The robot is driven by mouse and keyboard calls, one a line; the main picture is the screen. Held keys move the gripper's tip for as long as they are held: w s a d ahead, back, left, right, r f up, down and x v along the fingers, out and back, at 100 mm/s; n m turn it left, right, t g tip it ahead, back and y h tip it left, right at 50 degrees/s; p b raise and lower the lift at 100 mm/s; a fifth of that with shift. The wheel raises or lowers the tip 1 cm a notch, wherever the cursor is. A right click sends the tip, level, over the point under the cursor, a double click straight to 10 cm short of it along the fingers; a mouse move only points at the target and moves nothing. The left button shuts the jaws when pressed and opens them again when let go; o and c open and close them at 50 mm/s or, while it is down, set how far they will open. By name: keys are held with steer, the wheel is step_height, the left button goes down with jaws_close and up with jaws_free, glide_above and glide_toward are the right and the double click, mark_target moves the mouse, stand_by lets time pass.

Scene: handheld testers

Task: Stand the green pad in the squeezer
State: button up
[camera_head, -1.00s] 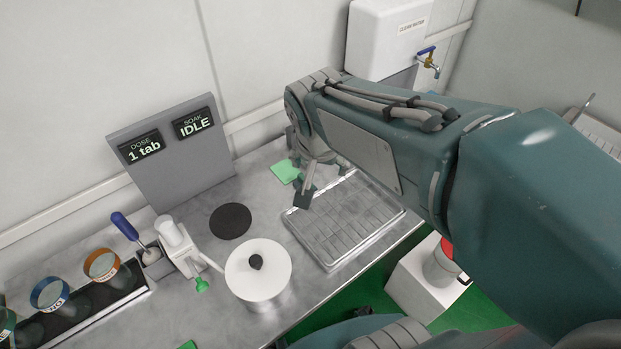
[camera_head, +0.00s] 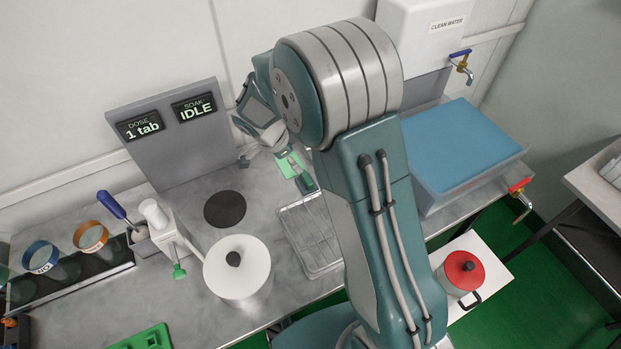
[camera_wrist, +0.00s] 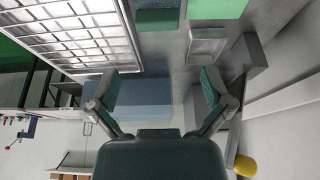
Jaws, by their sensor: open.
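A light green pad (camera_head: 290,167) lies flat on the steel counter by the rack, partly covered by my gripper in the head view. It also shows at the top edge of the wrist view (camera_wrist: 216,8), cut off by the frame. My gripper (camera_head: 276,170) is open and empty, with its fingers near the pad; in the wrist view its fingertips (camera_wrist: 158,88) are wide apart. I cannot tell for sure which thing is the squeezer; a white device with a lever and green knob (camera_head: 164,226) stands at the left.
A grey display panel (camera_head: 170,140) stands behind. A blue-topped tub (camera_head: 460,145) is at right.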

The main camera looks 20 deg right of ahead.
mark_target(305, 177)
steer(key=x, duration=0.4)
steer(key=shift+a+f, duration=0.25)
steer(key=shift+f, duration=0.2)
steer(key=shift+d+f, duration=0.25)
steer(key=shift+d, duration=0.05)
steer(key=x, duration=0.4)
steer(key=shift+d+f, duration=0.25)
steer(key=shift+d, duration=0.1)
steer(key=shift+a+f, duration=0.1)
steer(key=shift+f, duration=0.2)
